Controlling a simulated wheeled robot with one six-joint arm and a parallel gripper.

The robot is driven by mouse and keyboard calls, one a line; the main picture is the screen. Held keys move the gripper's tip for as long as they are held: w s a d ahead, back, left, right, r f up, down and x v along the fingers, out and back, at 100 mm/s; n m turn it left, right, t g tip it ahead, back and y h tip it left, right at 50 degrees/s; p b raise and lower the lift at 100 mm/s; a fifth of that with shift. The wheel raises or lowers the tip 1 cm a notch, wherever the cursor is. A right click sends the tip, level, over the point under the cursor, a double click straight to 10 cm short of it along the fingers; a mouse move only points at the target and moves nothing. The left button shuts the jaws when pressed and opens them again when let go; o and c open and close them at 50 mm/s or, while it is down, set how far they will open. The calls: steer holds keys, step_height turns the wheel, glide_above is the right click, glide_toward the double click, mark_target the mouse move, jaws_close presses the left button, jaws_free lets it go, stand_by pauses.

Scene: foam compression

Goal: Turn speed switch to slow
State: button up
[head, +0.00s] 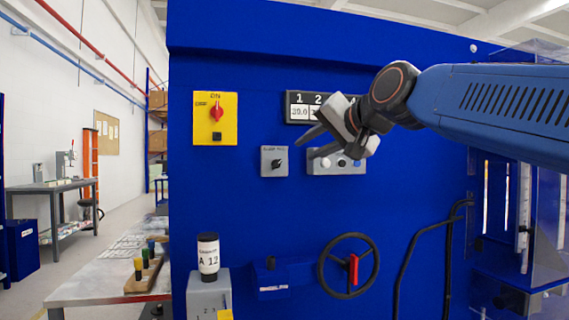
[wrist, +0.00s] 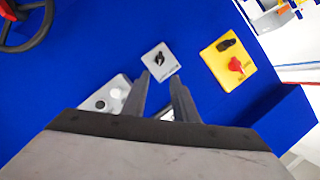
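The speed switch is a small grey square plate (head: 274,161) with a black knob on the blue machine front; its lettering is too small to read surely. In the wrist view the grey switch plate (wrist: 160,62) lies just beyond the fingertips, its black knob seen between and past them. My gripper (head: 305,145) is to the right of the switch in the head view, fingers pointing left toward it, apart from the knob. In the wrist view my gripper (wrist: 161,85) has its two fingers spread with a gap between them and nothing held.
A yellow plate with a red rotary switch (head: 216,114) is up and left of the speed switch. A numeric display (head: 299,112) and a button panel (head: 345,167) sit close to my gripper. A handwheel (head: 325,278), a labelled bottle (head: 208,257) and a bench (head: 95,286) are lower.

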mark_target(278, 164)
steer(key=x, duration=1.4)
steer(key=shift+a, duration=0.1)
jaws_close()
